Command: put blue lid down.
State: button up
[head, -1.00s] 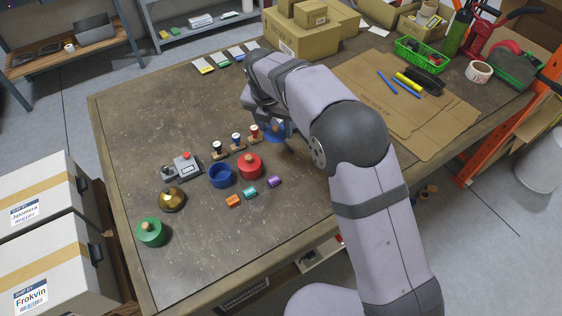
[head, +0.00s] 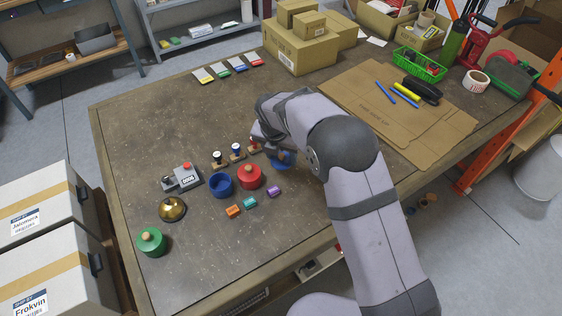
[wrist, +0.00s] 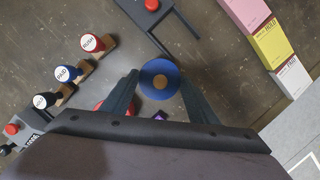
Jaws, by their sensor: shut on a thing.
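The blue lid (head: 281,160) is a flat round disc, seen low over or on the table to the right of the red pot. In the wrist view the blue lid (wrist: 148,88) shows its round wooden knob between my fingers. My gripper (wrist: 160,84) is shut on the lid by its knob. In the head view my gripper (head: 277,150) is mostly hidden behind my arm. I cannot tell whether the lid touches the table. The blue pot (head: 221,190) stands open to the left of the red pot.
The lidded red pot (head: 250,180) and several stamps (head: 236,153) stand close left of the lid. Small orange, teal (head: 250,202) and purple blocks lie in front. A green pot (head: 151,243) and brass bell (head: 172,210) are farther left.

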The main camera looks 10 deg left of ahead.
aim_at(281, 162)
jog(key=shift+f+p, duration=0.4)
jog(key=shift+f, duration=1.45)
jog(key=shift+f, duration=0.15)
jog(key=o, duration=1)
jog(key=b+v, duration=0.1)
jog(key=v, duration=1.1)
jog(key=shift+s+b, duration=0.1)
jog(key=shift+b, duration=0.3)
jog(key=shift+d, duration=0.1)
